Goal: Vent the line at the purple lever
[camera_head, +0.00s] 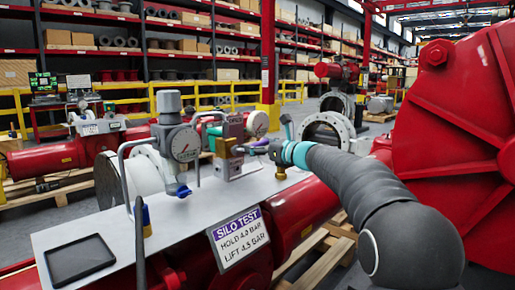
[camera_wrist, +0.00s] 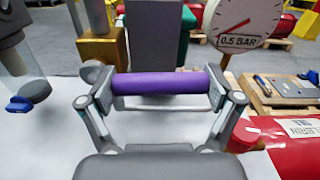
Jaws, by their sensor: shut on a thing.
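The purple lever (camera_wrist: 160,83) lies crosswise between the two fingers of my gripper (camera_wrist: 160,92) in the wrist view, and the gripper is shut on it. In the head view my gripper (camera_head: 246,149) reaches from the right to the front of the valve block (camera_head: 229,150) on the white plate. The lever is mostly hidden there. A gauge (camera_wrist: 243,20) beyond the gripper is marked 0.5 BAR, and its needle is visible. It shows small in the head view (camera_head: 259,123).
A larger gauge (camera_head: 184,143) on a grey regulator stands left of the block, with a blue knob below. A silo test sign (camera_head: 239,238) hangs at the plate's front edge. A black tray (camera_head: 80,259) lies at front left. A big red flanged housing (camera_head: 455,150) fills the right.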

